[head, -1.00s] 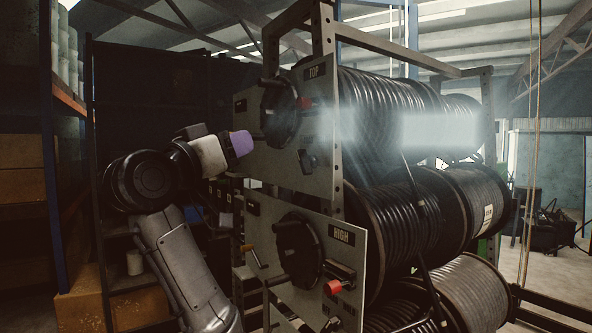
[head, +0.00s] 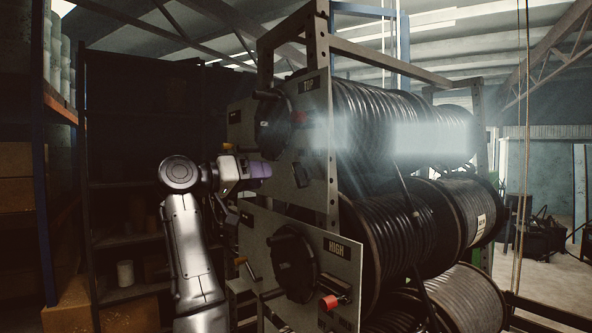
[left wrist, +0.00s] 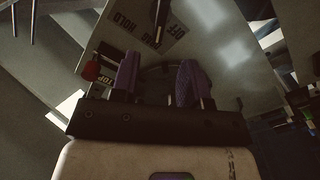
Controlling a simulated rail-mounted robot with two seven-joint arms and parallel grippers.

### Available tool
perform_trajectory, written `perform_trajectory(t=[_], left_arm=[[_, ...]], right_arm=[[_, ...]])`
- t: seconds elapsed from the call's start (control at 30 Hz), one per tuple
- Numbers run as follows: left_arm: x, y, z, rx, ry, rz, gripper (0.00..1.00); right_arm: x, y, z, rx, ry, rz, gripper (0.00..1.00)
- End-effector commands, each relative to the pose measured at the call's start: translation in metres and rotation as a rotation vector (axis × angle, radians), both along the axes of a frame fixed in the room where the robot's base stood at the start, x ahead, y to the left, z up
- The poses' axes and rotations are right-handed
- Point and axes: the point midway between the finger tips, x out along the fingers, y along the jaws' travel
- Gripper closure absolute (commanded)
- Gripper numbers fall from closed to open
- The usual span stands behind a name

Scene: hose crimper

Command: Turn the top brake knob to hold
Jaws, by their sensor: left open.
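The TOP panel (head: 316,140) stands upright at the upper middle of the head view. A small black knob (head: 300,172) sits low on it and looks like the brake knob. In the left wrist view a plate reads OFF, DRAG and HOLD (left wrist: 150,30), with a dark upright part in front of it; I cannot tell the knob's setting. My left gripper (head: 268,170) has purple fingers and points right at the panel, just left of the knob. Its fingers (left wrist: 158,82) are apart in the left wrist view. Contact with the knob cannot be told. My right gripper is out of view.
A red knob (head: 300,118) and a large black hub (head: 272,122) sit above on the TOP panel. The HIGH panel (head: 345,262) lies below, with its own red knob (head: 333,302). Hose reels (head: 400,225) fill the right side. Dark shelving (head: 130,205) stands at left.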

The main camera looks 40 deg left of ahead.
Motion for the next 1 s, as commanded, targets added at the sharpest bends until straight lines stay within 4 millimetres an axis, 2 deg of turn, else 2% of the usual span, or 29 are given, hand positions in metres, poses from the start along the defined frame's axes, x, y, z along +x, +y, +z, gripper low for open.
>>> perform_trajectory(t=[0.03, 0.2, 0.5, 0.7, 1.0], left_arm=[[0.010, -0.004, 0.004, -0.002, 0.004, -0.004, 0.58], [0.042, -0.013, 0.004, -0.001, 0.004, -0.003, 0.58], [0.083, -0.025, 0.003, -0.001, 0.002, 0.000, 0.58], [0.097, -0.029, 0.001, 0.001, 0.001, 0.000, 0.58], [0.101, -0.030, 0.000, 0.001, -0.001, 0.001, 0.58]], right_arm=[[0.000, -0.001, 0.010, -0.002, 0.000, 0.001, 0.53], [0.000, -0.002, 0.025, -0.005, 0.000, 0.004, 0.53], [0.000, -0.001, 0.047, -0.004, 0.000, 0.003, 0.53], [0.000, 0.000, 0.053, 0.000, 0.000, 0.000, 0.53], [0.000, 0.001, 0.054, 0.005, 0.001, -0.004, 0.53]])
